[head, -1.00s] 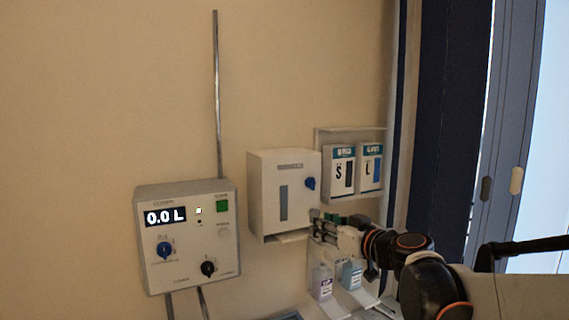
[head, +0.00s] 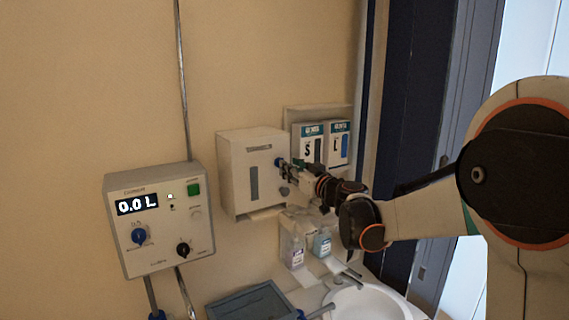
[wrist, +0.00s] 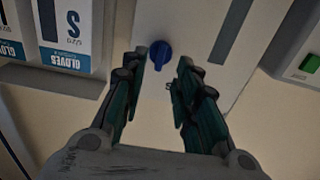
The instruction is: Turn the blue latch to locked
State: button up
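The blue latch (wrist: 160,52) is a round knob with a raised grip on the front of a white wall dispenser (head: 236,150). In the head view the latch (head: 279,162) is partly hidden by my gripper (head: 289,168), which is at the dispenser's right side. In the wrist view my gripper (wrist: 160,75) is open, with one dark green finger on each side and nothing between them. The latch lies just beyond the fingertips, nearer the left finger. I cannot tell whether a finger touches it. A small mark on the dispenser below the latch is too small to read.
Glove boxes (head: 308,148) hang right of the dispenser. A control panel (head: 160,220) with a 0.0 L display is at left. Bottles (head: 293,250) and a white sink (head: 365,303) are below, with a grey tray (head: 250,302) beside the sink.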

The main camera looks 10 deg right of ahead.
aim_at(278, 160)
jog(key=shift+p+x, duration=0.3)
jog(key=shift+x, duration=1.75)
grip_shut()
